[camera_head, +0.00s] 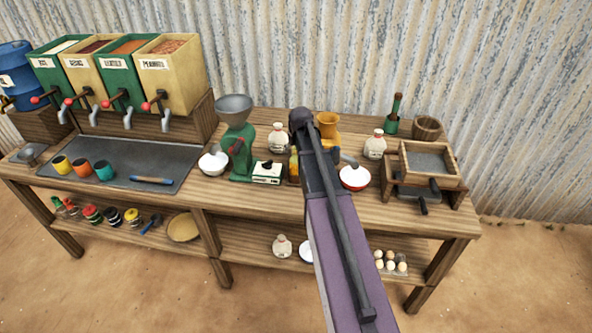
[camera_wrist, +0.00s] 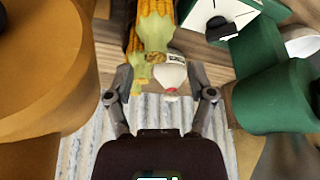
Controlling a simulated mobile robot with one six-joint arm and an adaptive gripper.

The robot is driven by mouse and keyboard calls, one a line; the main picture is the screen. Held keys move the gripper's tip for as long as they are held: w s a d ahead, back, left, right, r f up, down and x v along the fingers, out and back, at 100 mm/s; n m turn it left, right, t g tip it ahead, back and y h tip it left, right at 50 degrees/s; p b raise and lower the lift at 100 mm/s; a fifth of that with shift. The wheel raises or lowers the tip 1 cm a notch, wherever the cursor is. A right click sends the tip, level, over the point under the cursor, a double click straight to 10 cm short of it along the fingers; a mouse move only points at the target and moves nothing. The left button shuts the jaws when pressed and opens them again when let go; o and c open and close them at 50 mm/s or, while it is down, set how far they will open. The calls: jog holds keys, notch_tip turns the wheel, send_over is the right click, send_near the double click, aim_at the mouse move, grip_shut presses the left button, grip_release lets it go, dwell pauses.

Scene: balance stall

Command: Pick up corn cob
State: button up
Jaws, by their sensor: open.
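A yellow corn cob with a pale green husk (camera_wrist: 155,28) is at the top centre of the wrist view, cut off by the frame edge. A second cob-like yellow and green shape (camera_wrist: 130,42) is just left of it, partly overlapped. My gripper (camera_wrist: 162,84) is open and empty, its two fingers spread below the cobs in the wrist view. The cobs are apart from the fingers. In the head view a small yellow-green part of the corn (camera_head: 294,165) shows beside my arm, which covers most of it and hides my gripper.
A green grinder (camera_head: 242,152) and a white scale (camera_head: 267,172) stand left of the corn, and an orange-brown vessel (camera_head: 328,126) is close on the right. A white jar (camera_wrist: 172,72) shows beyond the cobs. A red-rimmed bowl (camera_head: 355,178) is right of my arm.

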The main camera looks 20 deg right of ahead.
aim_at(296, 153)
dwell(0.3)
jog(key=b+x, duration=0.3)
jog(key=shift+d+f, duration=0.3)
jog(key=shift+f, duration=0.05)
jog(key=shift+b+x, duration=0.75)
jog(key=shift+b, duration=0.2)
grip_shut()
